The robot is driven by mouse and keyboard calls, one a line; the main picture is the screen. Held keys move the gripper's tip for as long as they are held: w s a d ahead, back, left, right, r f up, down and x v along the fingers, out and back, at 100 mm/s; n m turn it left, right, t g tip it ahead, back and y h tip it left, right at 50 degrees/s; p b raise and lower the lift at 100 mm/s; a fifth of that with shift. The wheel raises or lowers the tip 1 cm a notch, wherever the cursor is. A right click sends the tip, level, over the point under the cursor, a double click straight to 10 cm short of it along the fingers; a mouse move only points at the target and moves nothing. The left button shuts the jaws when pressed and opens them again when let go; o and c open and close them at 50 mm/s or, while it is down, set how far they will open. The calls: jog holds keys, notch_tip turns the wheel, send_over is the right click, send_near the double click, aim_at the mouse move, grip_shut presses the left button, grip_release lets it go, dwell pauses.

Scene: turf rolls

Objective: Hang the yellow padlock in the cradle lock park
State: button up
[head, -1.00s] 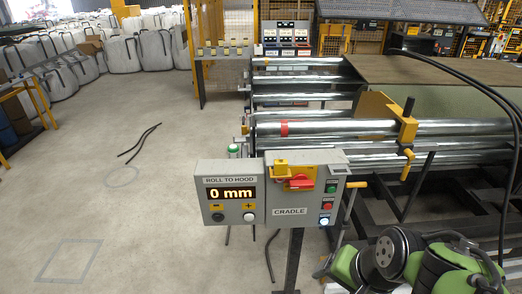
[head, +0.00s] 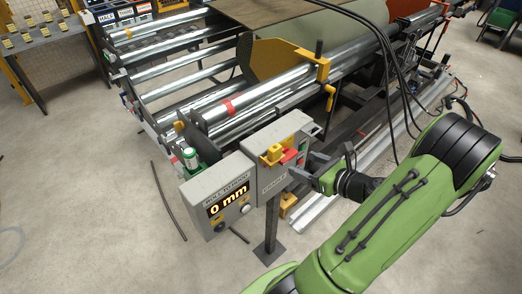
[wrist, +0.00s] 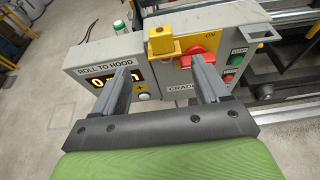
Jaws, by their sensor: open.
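The yellow padlock (head: 271,155) shows as a blocky yellow body at the top left of the cradle control box (head: 262,185). In the wrist view the padlock (wrist: 163,43) stands left of the red switch (wrist: 196,57), in front of a yellow plate (wrist: 205,42) marked ON. I cannot see its shackle or tell what it hangs on. The lock park cannot be told apart from the yellow parts there. My gripper (wrist: 161,64) is open and empty. Its fingers point at the box, with the padlock beyond and between the fingertips; in the head view my gripper (head: 309,168) is right of the box.
The roll-to-hood display (head: 222,205) reads 0 mm, left of the cradle box. A green-capped cylinder (head: 190,157) stands behind it. Steel rollers (head: 250,98) and a yellow bracket (head: 322,70) lie behind the box.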

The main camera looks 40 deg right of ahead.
aim_at(278, 153)
jog(key=p+x, duration=0.1)
jog(key=x, duration=1.3)
jog(key=shift+f, duration=0.15)
jog(key=shift+s, duration=0.2)
jog(key=shift+c, duration=0.9)
jog(key=c, duration=0.9)
